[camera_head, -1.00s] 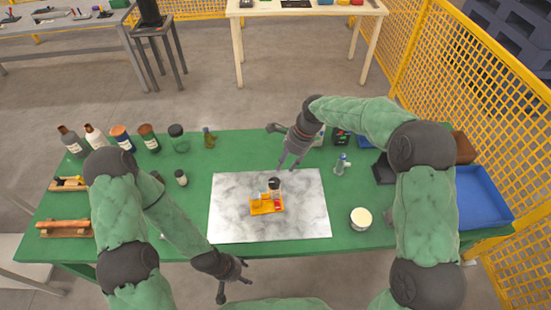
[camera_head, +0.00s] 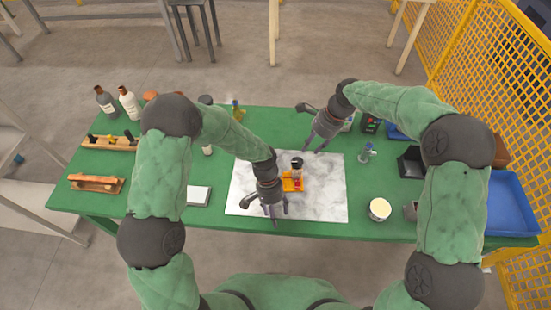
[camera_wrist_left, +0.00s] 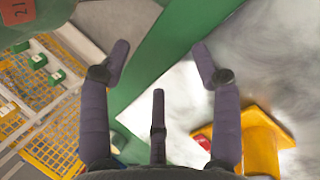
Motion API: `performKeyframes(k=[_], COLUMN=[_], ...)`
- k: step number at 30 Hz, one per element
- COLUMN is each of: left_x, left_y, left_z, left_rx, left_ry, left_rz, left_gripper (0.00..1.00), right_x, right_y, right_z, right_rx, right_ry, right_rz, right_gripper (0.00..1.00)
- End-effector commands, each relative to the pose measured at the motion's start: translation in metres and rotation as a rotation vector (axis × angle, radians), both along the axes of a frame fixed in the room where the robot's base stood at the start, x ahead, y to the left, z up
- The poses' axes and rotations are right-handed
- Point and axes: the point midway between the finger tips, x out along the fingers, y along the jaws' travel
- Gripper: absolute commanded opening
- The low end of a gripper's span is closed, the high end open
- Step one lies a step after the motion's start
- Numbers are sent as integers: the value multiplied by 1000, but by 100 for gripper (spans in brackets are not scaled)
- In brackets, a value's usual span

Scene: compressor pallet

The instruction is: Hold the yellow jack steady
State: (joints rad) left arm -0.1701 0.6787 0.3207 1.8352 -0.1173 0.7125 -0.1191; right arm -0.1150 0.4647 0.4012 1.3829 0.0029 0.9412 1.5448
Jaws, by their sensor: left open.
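The yellow jack (camera_head: 287,185) sits on the grey-white marbled mat (camera_head: 325,200). A small dark-topped object (camera_head: 297,163) stands on or right behind it, and a small red part shows at its right side. My left gripper (camera_head: 266,208) is open and empty, low over the mat just left of and nearer than the jack. In the left wrist view its spread fingers (camera_wrist_left: 160,62) show, with the yellow jack (camera_wrist_left: 261,140) at lower right, partly behind one finger. My right gripper (camera_head: 309,131) looks open and empty, above the mat's far edge behind the jack.
The green table (camera_head: 150,215) holds bottles (camera_head: 128,103) at the back left and wooden racks (camera_head: 97,184) at the left. A pale-topped tin (camera_head: 380,208), a small grey item (camera_head: 367,152) and a blue bin (camera_head: 510,205) stand on the right. The mat's right part is clear.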

Motion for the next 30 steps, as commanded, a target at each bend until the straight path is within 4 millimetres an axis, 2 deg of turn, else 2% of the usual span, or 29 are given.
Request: performKeyframes(k=[1, 6, 9, 12, 15, 20, 30], left_x=[24, 90, 117, 135, 145, 149, 146], left_y=[0, 4, 7, 9, 10, 11, 10], left_z=[12, 53, 74, 90, 99, 96, 44], left_rx=[8, 53, 79, 99, 110, 117, 116], left_ry=[-59, -225, -297, -346, -371, -382, -379], left_rz=[-34, -134, -170, -194, -207, -213, -211], left_gripper=[63, 63, 63, 63, 63, 63, 63], right_x=[0, 0, 0, 0, 0, 0, 0], right_y=[0, 0, 0, 0, 0, 0, 0], right_z=[0, 0, 0, 0, 0, 0, 0], right_rx=[0, 0, 0, 0, 0, 0, 0], right_ry=[0, 0, 0, 0, 0, 0, 0], right_rz=[0, 0, 0, 0, 0, 0, 0], right_gripper=[39, 39, 39, 39, 39, 39, 39])
